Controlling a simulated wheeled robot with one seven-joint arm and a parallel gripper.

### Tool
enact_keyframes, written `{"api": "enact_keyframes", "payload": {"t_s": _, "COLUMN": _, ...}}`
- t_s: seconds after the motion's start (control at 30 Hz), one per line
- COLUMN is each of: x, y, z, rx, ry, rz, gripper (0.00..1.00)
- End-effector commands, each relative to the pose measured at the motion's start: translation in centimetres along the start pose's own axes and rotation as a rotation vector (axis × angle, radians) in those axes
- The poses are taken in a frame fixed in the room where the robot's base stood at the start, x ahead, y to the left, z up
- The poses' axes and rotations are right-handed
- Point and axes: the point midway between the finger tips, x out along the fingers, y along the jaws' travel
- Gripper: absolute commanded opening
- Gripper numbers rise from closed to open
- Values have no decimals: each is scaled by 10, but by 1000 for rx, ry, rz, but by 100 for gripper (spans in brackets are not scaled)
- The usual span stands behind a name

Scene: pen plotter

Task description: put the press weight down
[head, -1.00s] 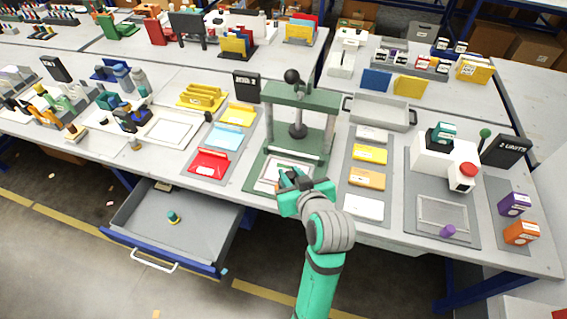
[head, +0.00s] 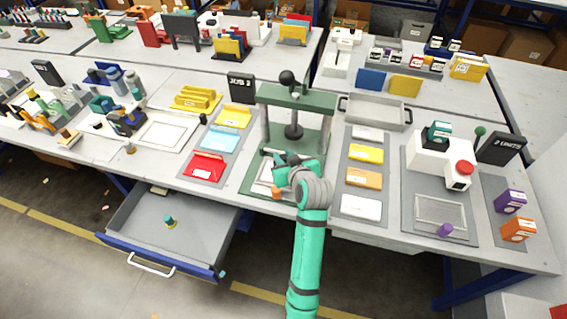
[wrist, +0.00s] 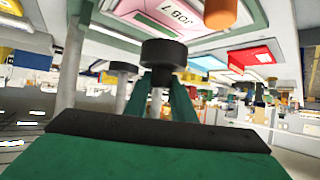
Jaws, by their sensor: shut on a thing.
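The press (head: 320,100) is a green frame with grey posts, a black ball on top and a dark ram head (head: 293,131). My gripper (head: 288,160) is over the front of its base, before the ram. In the wrist view, which looks upside down, its green fingers are shut on a black, disc-like piece with a narrower neck, seemingly the press weight (wrist: 163,52). Its contact with the surface cannot be seen. A pink job card (wrist: 180,18) lies on the press bed close by.
An orange cylinder (head: 276,192) stands at the front of the press base, close to my gripper; it also shows in the wrist view (wrist: 220,12). Coloured trays lie left (head: 204,167) and right (head: 364,178) of the press. An open drawer (head: 165,235) juts out at front left.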

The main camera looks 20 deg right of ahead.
Motion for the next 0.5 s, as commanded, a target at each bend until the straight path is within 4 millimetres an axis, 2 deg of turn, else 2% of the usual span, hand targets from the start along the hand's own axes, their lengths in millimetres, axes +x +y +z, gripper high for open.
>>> {"api": "enact_keyframes", "payload": {"t_s": 0.3, "x": 16, "y": 4, "z": 5, "rx": 1, "ry": 4, "rz": 1, "gripper": 0}}
{"api": "enact_keyframes", "payload": {"t_s": 0.5, "x": 27, "y": 4, "z": 27, "rx": 2, "ry": 3, "rz": 2, "gripper": 0}}
